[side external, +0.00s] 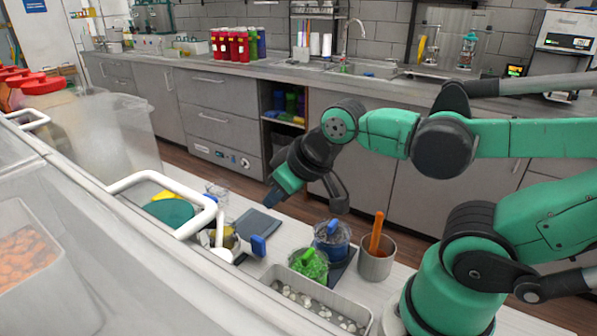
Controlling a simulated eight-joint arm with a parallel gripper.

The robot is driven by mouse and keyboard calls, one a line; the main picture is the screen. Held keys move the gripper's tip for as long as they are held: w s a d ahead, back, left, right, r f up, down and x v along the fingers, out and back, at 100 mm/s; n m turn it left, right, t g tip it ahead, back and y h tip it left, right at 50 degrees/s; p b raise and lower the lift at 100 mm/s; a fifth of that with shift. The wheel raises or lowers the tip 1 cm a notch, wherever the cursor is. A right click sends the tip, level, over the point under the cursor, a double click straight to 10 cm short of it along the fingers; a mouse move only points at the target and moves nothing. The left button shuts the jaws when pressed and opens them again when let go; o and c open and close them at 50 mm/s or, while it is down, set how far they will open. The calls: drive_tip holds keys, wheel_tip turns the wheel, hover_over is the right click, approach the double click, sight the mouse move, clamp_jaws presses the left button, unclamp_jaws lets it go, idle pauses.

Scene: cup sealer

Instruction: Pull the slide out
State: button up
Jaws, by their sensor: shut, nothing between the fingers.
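My gripper (272,198) is at the end of the green and black arm, pointing down and left above the counter. Its fingers are together with nothing between them. Below its tip lies a flat dark grey plate (257,223), apart from the fingers as far as I can tell. A blue tab (258,246) stands just in front of the plate. A white bent handle (165,181) rises at left in front of a teal round part (168,212). I cannot tell which of these parts is the slide; the white handle and cups hide some of the area.
A cup with green contents (310,264), a blue cup (332,240) and a grey cup with an orange spoon (377,260) stand to the right. A grey bin with pale pieces (280,283) is in front. A white ledge (130,240) borders the left.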

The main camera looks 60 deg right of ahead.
drive_tip(key=o, duration=0.6)
drive_tip(key=shift+w, duration=0.15)
drive_tip(key=shift+o, duration=0.2)
drive_tip(key=g, duration=0.7)
hover_over(258, 238)
wheel_tip(258, 238, down, 5)
drive_tip(key=shift+f, duration=3.15)
drive_tip(key=shift+c, duration=0.2)
clamp_jaws()
